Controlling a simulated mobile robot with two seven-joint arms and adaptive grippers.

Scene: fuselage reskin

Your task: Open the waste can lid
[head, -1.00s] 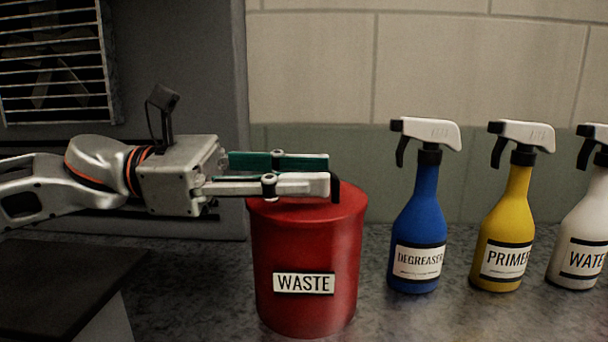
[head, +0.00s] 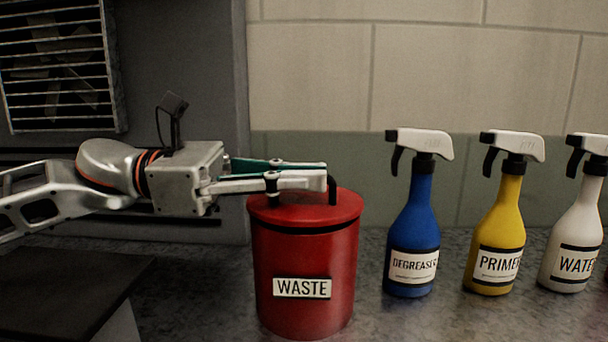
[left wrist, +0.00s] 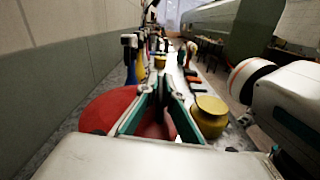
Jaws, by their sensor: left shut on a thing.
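The red waste can (head: 335,265) stands on the counter in the head view, with a white WASTE label on its front. Its round red lid (head: 300,212) is on top, and a dark gap shows under the front of its rim. My left gripper (head: 326,174) reaches in level from the left over the lid. Its fingers are shut on the black lid handle (head: 333,190), most of which they hide. In the left wrist view the red lid (left wrist: 100,110) lies under the fingers (left wrist: 160,100). My right gripper is not in view.
To the right stand a blue degreaser bottle (head: 412,230), a yellow primer bottle (head: 497,235) and a white water bottle (head: 575,235). A dark flat-topped block (head: 60,290) is at front left. A tiled wall (head: 430,60) rises behind. The left wrist view shows a yellow jar (left wrist: 209,115).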

